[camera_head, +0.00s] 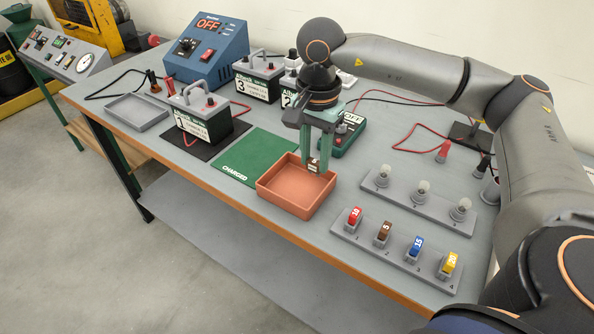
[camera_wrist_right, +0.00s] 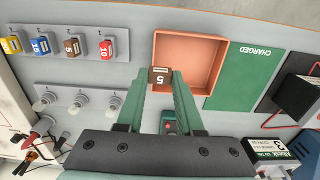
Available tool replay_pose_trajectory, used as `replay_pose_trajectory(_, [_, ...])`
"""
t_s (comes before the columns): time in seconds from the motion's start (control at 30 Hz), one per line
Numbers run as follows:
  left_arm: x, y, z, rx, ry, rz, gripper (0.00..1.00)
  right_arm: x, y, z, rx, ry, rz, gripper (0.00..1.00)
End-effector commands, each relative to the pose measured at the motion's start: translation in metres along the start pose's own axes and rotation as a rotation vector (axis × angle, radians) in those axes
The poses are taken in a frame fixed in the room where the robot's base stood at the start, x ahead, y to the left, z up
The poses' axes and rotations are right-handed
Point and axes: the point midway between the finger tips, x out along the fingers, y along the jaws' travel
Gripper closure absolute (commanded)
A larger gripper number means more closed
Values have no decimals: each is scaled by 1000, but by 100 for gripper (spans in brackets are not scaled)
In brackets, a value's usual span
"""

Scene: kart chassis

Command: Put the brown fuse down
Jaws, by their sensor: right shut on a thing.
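My right gripper (camera_head: 318,162) points down at the back right part of an open terracotta tray (camera_head: 284,206). It is shut on a brown fuse (camera_head: 313,166), whose number 5 shows between the fingertips in the right wrist view (camera_wrist_right: 160,77). The fuse is at the tray's edge in that view; I cannot tell whether it touches the tray. The tray is otherwise empty. A second brown fuse (camera_head: 384,231) stands in the fuse block, between a red and a blue one. My left gripper is not in view.
The fuse block (camera_head: 348,239) also holds a yellow fuse (camera_head: 448,262). Behind it is a bulb strip (camera_head: 398,198). A green CHARGED mat (camera_head: 246,160) lies left of the tray. Batteries (camera_head: 205,115), a green tester (camera_head: 347,137) and a grey tray (camera_head: 136,112) stand farther back.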

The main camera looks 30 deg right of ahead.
Motion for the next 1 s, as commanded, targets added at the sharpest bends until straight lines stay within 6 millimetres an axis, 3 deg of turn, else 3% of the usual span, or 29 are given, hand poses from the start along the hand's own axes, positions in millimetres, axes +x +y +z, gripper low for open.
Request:
replay_pose_trajectory(0.1, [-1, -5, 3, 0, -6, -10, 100, 20, -22, -9, 1, 0, 5, 100])
replay_pose_trajectory(0.33, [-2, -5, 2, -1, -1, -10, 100, 53, -47, -20, 0, 1, 1, 100])
replay_pose_trajectory(0.73, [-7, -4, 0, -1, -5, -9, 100, 92, -55, -24, -1, 1, 2, 100])
replay_pose_trajectory(1.0, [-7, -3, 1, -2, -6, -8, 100, 95, -56, -24, -1, 1, 0, 100])
